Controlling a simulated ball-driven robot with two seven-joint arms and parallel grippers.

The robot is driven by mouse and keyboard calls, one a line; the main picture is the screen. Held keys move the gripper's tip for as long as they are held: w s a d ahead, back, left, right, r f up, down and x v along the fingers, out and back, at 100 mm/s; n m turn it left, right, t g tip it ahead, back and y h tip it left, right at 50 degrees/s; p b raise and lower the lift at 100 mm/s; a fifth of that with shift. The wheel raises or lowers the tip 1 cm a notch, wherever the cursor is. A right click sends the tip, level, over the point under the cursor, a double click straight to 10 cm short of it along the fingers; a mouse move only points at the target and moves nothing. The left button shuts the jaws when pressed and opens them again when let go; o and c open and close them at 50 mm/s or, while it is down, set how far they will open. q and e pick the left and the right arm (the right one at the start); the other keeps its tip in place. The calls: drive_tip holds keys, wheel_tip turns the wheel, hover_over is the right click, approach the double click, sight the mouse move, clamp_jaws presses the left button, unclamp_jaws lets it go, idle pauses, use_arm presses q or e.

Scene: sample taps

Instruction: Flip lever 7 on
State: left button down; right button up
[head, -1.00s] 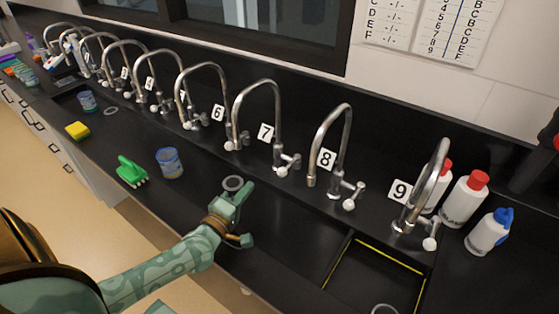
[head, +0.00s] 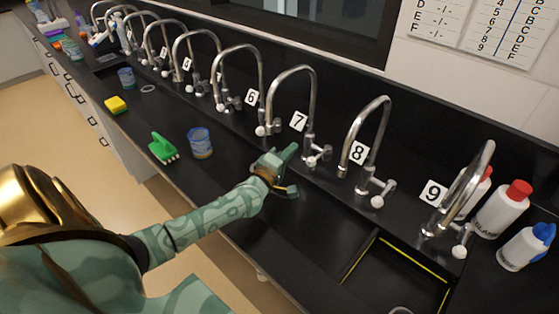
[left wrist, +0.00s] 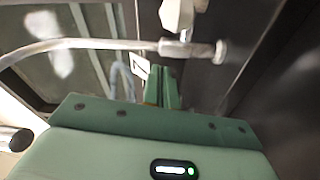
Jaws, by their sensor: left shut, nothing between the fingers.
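Lever 7 (head: 318,157) is a small metal handle with a white knob at the base of the curved chrome tap 7 (head: 314,100), beside the white "7" label (head: 298,121). My left gripper (head: 291,152) is shut and empty, just left of lever 7, with a small gap seeming to remain. In the left wrist view the green fingers (left wrist: 162,88) are together, and a metal tap (left wrist: 188,48) lies across the view beyond them. A white knob-like part (left wrist: 180,14) is at the top edge; its number is not readable. My right gripper is not in view.
Tap 6 (head: 262,85) stands to the left and tap 8 (head: 372,140) to the right. White bottles (head: 503,210) stand at the right. A yellow-edged sink (head: 414,258) is at front right.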

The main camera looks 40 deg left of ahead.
sight(320, 155)
use_arm(q)
drive_tip(key=d, duration=0.3)
drive_tip(key=shift+s+d+f+p, duration=0.3)
drive_tip(key=shift+d+f+p, duration=0.05)
drive_tip(key=shift+d, duration=0.05)
